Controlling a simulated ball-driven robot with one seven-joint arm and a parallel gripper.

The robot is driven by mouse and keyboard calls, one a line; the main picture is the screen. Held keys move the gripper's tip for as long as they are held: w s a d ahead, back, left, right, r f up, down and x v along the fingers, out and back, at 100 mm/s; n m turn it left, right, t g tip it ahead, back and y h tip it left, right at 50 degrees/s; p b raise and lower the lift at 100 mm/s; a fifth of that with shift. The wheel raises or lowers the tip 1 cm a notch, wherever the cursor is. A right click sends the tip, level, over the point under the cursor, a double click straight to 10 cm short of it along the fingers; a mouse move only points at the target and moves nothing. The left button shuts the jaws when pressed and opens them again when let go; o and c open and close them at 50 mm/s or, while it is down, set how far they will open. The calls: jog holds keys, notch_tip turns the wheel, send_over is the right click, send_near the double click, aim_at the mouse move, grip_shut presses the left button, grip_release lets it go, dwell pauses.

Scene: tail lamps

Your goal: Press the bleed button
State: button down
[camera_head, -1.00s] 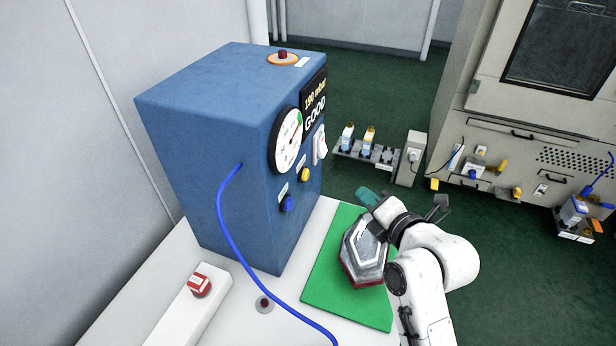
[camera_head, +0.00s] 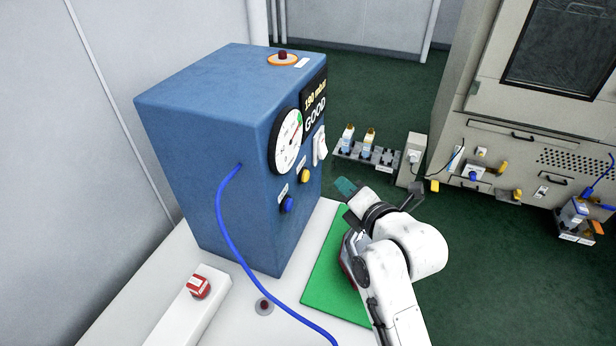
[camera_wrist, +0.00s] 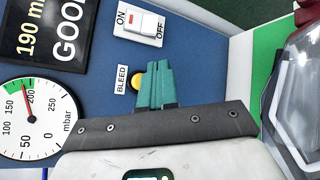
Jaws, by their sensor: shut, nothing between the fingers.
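The yellow bleed button (camera_head: 304,175) is on the front of the blue test box (camera_head: 215,130), below the gauge. In the wrist view, the bleed button (camera_wrist: 136,82) sits beside its BLEED label, with its right part hidden behind my fingers. My gripper (camera_head: 344,186) has teal fingers shut together and empty. They point toward the box front, and in the head view a gap shows between them and the button. In the wrist view, my gripper (camera_wrist: 155,75) shows its fingertips just right of the button.
The gauge (camera_head: 287,141) and the display (camera_head: 314,103) read about 190 mbar, GOOD. A white ON/OFF switch (camera_head: 319,146) and a blue knob (camera_head: 286,204) are near the button. The tail lamp (camera_wrist: 300,85) lies on the green mat (camera_head: 325,285), mostly behind my arm in the head view.

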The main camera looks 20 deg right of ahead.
jog(key=shift+w+a, duration=0.65)
jog(key=shift+a, duration=0.25)
jog(key=shift+w+a, duration=0.65)
jog(key=shift+a, duration=0.25)
dwell(0.8)
jog(key=shift+w+a, duration=0.2)
jog(key=shift+a, duration=0.1)
jog(key=shift+w+a+b, duration=0.3)
jog(key=shift+a+b, duration=0.05)
jog(key=shift+a, duration=0.05)
dwell(0.9)
jog(key=shift+s+d+p, duration=0.45)
jog(key=shift+s+d, duration=0.1)
jog(key=shift+d, duration=0.15)
jog(key=shift+s+d+p, duration=0.35)
jog(key=shift+s+d, duration=0.4)
jog(key=shift+d, duration=0.3)
jog(key=shift+s+d+p, duration=0.35)
jog(key=shift+s+d, duration=0.35)
jog(key=shift+d, duration=0.3)
